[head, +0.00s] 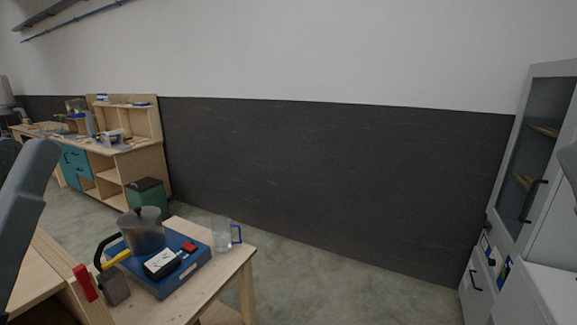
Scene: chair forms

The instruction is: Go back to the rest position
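A grey-blue part of my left arm (25,210) rises along the left edge of the head view. Its fingertips cannot be made out, so I cannot tell whether the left gripper is open or shut, or whether it holds anything. A small grey piece at the right edge may be part of my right arm. My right gripper is not in view.
A wooden table (222,275) at the lower left bears a blue board (188,285), a grey pot (143,232) and a clear mug (222,236). A workbench (135,165) and green bin (147,194) stand behind. A grey cabinet (510,190) stands right. The middle floor (340,285) is clear.

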